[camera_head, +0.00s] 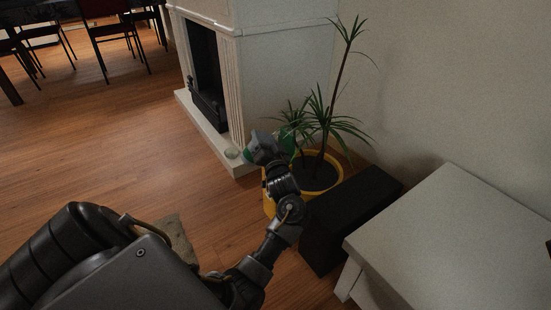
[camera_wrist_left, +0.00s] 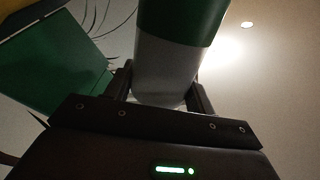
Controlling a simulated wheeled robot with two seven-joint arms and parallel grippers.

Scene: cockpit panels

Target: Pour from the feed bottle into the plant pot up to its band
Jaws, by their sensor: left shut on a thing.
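The feed bottle (camera_head: 262,147) is pale grey-white with green parts, held beside the left rim of the yellow plant pot (camera_head: 330,196). My left gripper (camera_head: 273,165) is shut on it; the left wrist view shows the bottle (camera_wrist_left: 172,65) between the two fingers, white below and green above. The pot holds dark soil and a spiky green plant (camera_head: 325,120). A green piece (camera_head: 287,143) shows just behind the gripper; a flat green surface (camera_wrist_left: 60,75) also shows in the left wrist view. The pot's band and the bottle's mouth cannot be made out. My right gripper is out of view.
A black box (camera_head: 350,215) stands close to the pot's right, before a white table (camera_head: 455,235). A white fireplace (camera_head: 215,90) with a low hearth (camera_head: 215,135) is behind left. Chairs (camera_head: 115,35) stand far left.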

